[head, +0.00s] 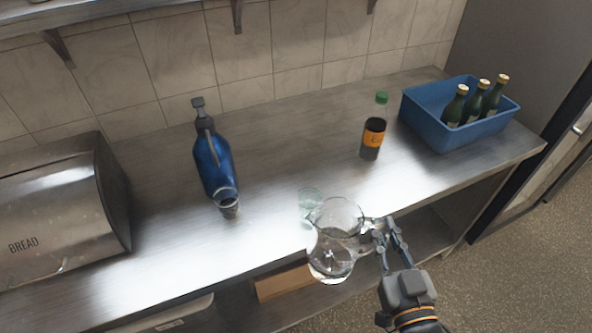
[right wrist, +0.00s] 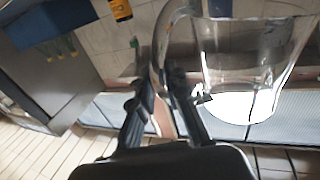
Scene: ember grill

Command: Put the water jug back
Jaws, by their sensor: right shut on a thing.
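A clear glass water jug (head: 338,240) is near the counter's front edge in the head view. My right gripper (head: 376,232) is shut on the jug's handle at its right side. In the right wrist view the jug (right wrist: 245,60) fills the upper right, and the gripper fingers (right wrist: 167,85) close around its handle. The jug appears held in front of the counter edge, over the lower shelf; its exact height is hard to tell. A small clear greenish glass (head: 310,201) stands on the counter just behind and left of the jug. My left gripper is not in view.
On the steel counter (head: 275,160) stand a blue bottle (head: 213,160), a dark bottle with orange label and green cap (head: 374,130), a blue crate (head: 430,128) with 3 green bottles, and a bread box (head: 60,215). The counter between the blue bottle and the dark bottle is clear.

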